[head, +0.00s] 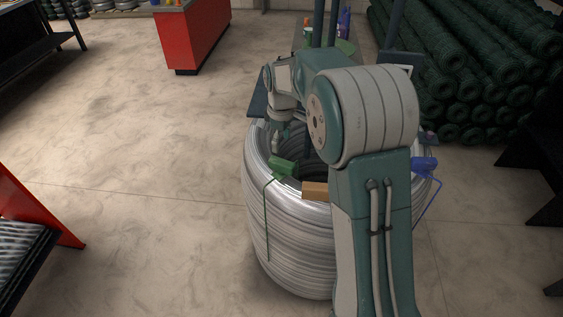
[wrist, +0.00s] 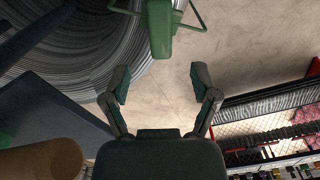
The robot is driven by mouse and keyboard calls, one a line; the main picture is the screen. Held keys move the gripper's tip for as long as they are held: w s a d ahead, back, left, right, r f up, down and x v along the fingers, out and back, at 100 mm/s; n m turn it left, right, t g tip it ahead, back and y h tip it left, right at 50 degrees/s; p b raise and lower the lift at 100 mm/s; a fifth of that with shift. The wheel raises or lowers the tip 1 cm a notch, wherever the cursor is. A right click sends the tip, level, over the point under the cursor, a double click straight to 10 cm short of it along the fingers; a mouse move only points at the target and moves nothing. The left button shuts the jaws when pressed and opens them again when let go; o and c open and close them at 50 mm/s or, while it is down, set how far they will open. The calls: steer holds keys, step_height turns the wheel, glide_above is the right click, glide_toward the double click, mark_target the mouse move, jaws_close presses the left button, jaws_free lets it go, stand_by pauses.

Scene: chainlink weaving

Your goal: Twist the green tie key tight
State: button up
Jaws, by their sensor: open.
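The green tie key (head: 283,165) sits on the top rim of a large coil of silver wire (head: 290,240), and a green strap (head: 267,215) hangs from it down the coil's side. In the wrist view the green key (wrist: 160,28) is at the top centre, with thin green strap pieces spreading to both sides. My gripper (wrist: 160,85) is open and empty in the wrist view, its two fingers apart. The key lies ahead of the fingertips, not between them. In the head view my gripper (head: 276,145) is small, just above the key, and its fingers are hard to make out.
A blue key (head: 425,165) with a blue strap is on the coil's right rim. A tan block (head: 315,190) lies on the near rim. Dark posts rise from the coil's middle. Rolls of green mesh (head: 470,70) are stacked behind right.

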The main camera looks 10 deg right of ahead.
mark_target(282, 161)
step_height(282, 161, down, 8)
steer(key=shift+f, duration=0.25)
jaws_close()
